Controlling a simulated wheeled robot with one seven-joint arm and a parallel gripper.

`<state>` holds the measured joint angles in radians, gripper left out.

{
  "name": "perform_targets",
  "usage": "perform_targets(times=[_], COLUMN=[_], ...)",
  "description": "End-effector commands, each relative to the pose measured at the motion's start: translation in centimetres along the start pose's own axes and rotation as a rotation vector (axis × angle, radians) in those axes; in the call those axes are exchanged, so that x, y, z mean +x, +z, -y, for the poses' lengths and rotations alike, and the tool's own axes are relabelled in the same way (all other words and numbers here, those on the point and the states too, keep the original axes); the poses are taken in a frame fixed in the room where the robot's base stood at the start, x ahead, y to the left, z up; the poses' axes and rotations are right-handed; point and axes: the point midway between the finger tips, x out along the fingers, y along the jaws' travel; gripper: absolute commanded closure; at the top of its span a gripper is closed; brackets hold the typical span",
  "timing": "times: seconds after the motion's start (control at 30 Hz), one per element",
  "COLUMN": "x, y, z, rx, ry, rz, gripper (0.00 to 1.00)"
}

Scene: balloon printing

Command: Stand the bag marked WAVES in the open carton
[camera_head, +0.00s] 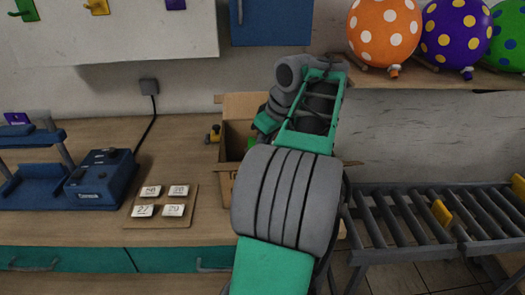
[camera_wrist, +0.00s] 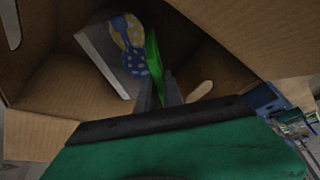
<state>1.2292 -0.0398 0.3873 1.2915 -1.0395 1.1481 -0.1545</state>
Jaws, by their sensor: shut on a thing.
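The open carton (camera_head: 228,135) stands on the workbench, partly hidden behind my arm; its brown walls fill much of the wrist view (camera_wrist: 225,25). My gripper (camera_wrist: 158,80) reaches down into the carton and is shut on a thin bright green bag (camera_wrist: 153,50), seen edge-on. A bit of green also shows in the carton in the head view (camera_head: 251,143). No WAVES marking is readable on it. Left of the green bag in the carton is a pale flat item (camera_wrist: 104,58) beside a yellow-and-blue patterned face (camera_wrist: 130,45); I cannot tell whether they are one piece.
A board with several numbered cards (camera_head: 161,206) lies on the bench left of the carton. A blue machine (camera_head: 103,178) stands farther left. A roller conveyor (camera_head: 430,215) is at the right. Dotted balloons (camera_head: 384,28) sit on the shelf above right.

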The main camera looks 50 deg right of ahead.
Motion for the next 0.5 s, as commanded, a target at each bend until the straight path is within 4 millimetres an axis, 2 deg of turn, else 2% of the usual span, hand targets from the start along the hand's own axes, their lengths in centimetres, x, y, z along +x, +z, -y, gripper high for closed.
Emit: perform_targets(times=[0.23, 0.27, 0.5], x=[0.32, 0.18, 0.16], y=[0.13, 0.07, 0.06], z=[0.00, 0.00, 0.00], rx=[0.000, 0.000, 0.000], ry=[0.000, 0.000, 0.000], rz=[0.000, 0.000, 0.000], gripper=[1.00, 0.87, 0.68])
